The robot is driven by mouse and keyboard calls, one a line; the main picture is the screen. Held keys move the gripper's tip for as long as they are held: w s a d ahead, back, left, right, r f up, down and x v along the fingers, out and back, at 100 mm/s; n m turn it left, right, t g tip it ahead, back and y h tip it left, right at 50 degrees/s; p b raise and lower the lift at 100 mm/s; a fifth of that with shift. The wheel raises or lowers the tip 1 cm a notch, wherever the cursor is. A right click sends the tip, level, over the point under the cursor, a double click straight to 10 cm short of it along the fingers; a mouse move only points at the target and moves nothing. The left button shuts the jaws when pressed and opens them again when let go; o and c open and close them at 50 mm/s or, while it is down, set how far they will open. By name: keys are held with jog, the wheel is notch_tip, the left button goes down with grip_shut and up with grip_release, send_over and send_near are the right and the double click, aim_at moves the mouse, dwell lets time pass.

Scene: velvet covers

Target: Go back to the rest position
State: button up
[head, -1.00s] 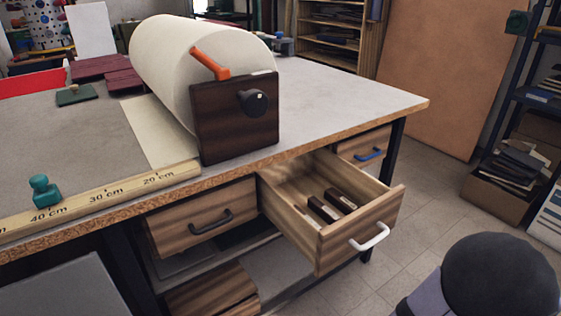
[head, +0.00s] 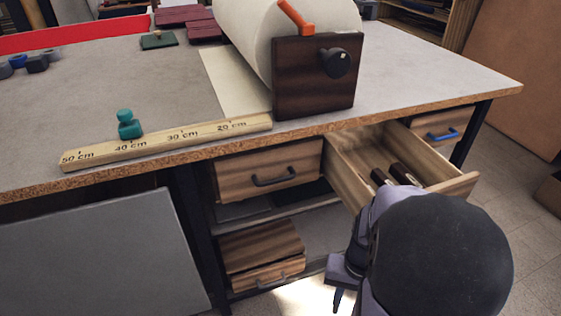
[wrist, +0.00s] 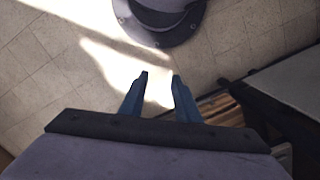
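My gripper (head: 337,298) hangs low in front of the workbench in the head view, left of my arm's big dark rounded joint. In the wrist view my gripper (wrist: 160,75) shows two blue fingers standing apart with nothing between them. Beyond the fingers is the tiled floor with a bright patch of light. The gripper touches nothing that I can see.
The drawer (head: 452,188) right of my gripper stands pulled out, with dark-handled items inside; my arm hides part of it. The workbench (head: 420,75) carries a paper roll (head: 250,40), a wooden ruler (head: 165,143) and a teal knobbed piece (head: 129,125). A grey panel (head: 100,260) leans at left.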

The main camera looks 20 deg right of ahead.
jog(key=w+a+r+n+p, duration=0.1)
jog(key=w+a+r+n, duration=0.1)
jog(key=w+a+n, duration=0.3)
jog(key=a+r+n, duration=0.1)
jog(key=a+n, duration=0.1)
jog(key=a, duration=0.5)
notch_tip(320, 180, up, 31)
jog(key=p, duration=3.1)
jog(key=shift+w+t+h, duration=0.15)
jog(key=shift+t+h, duration=0.15)
jog(key=shift+t, duration=0.1)
jog(key=shift+d, duration=0.1)
notch_tip(320, 180, down, 48)
jog(key=b, duration=4.8)
jog(key=shift+f, duration=0.25)
